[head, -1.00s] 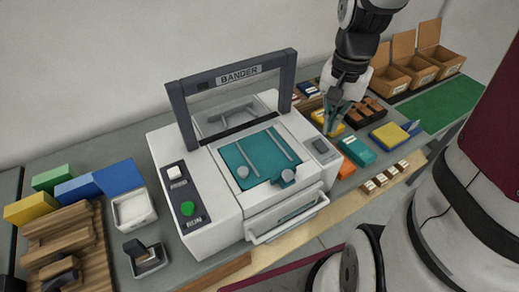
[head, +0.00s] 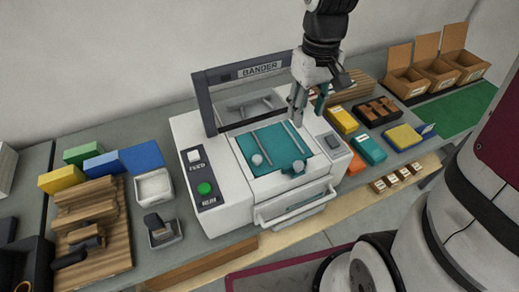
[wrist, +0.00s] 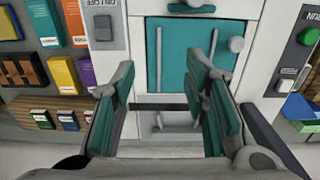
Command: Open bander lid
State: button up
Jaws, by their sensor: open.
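The bander (head: 222,205) is a white machine with a dark grey arch labelled BANDER (head: 260,68). Its teal lid (head: 262,140) lies flat on top, with two thin rails, a round grey knob (head: 257,160) and a teal clasp-like piece (head: 294,168) at the front edge. My gripper (head: 308,115) is open and empty, pointing down above the lid's back right corner, near the arch's right post. In the wrist view, my gripper (wrist: 162,85) has its fingers spread in front of the teal lid (wrist: 190,48); the contact, if any, cannot be told.
FEED (head: 194,156) and RUN (head: 204,189) buttons sit on the bander's left panel. Coloured boxes and a yellow pack (head: 341,120) lie to its right, with open cardboard boxes (head: 408,83) beyond. A white tray (head: 154,187) and wooden rack (head: 115,225) stand left.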

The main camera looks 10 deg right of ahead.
aim_at(257, 158)
jog(key=s+a+r+n+p, duration=0.2)
jog(key=a+r+n+p, duration=0.15)
jog(key=a+n, duration=0.9)
jog(key=shift+n, duration=0.55)
jog(key=f, duration=1.3)
jog(key=shift+s+d+f+p, duration=0.15)
jog(key=shift+d+p, duration=0.2)
grip_shut()
